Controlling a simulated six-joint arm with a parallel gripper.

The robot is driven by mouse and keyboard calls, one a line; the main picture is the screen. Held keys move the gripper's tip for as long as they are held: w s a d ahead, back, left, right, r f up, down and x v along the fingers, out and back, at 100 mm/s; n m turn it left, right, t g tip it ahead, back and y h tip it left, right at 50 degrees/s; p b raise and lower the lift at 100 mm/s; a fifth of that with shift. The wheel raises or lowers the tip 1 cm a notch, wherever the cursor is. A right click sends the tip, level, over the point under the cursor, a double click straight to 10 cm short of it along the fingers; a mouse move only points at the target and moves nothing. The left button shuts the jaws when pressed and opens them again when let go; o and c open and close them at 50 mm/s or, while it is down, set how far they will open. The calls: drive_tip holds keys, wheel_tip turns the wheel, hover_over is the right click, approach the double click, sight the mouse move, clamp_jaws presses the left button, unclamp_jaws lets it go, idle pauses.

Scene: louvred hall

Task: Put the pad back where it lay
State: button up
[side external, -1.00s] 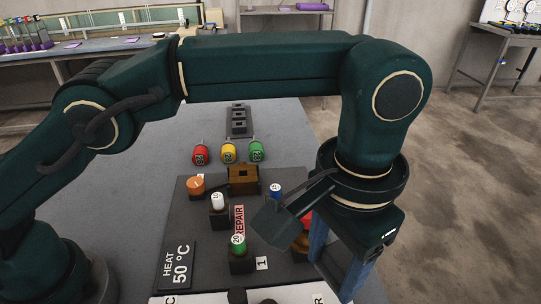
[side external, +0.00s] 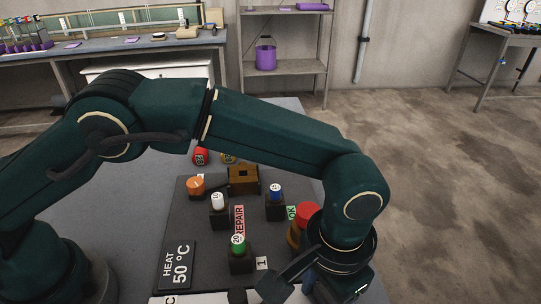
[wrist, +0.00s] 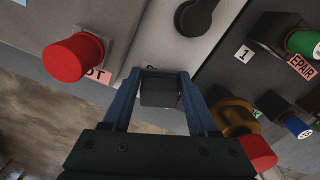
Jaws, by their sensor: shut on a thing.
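My gripper (wrist: 160,82) has two blue fingers, which are shut on a small dark grey block, probably the pad (wrist: 158,93). In the wrist view the pad is between the fingertips, in front of a pale panel (wrist: 155,40). I cannot tell whether it touches the panel. In the side view my gripper is low at the bottom right, at the near end of the dark board (side external: 205,262). My wrist hides most of the fingers there, and the pad cannot be made out.
A red knob (wrist: 73,57) stands left of the fingers, and a dark keyhole-shaped piece (wrist: 196,16) lies beyond. A brown spool (wrist: 233,117) is close to the right finger. Pegs with green (side external: 238,243), white (side external: 218,199) and blue (side external: 276,191) tops stand on the board.

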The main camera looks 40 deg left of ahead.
drive_tip(key=shift+f, duration=0.15)
drive_tip(key=o, duration=1.3)
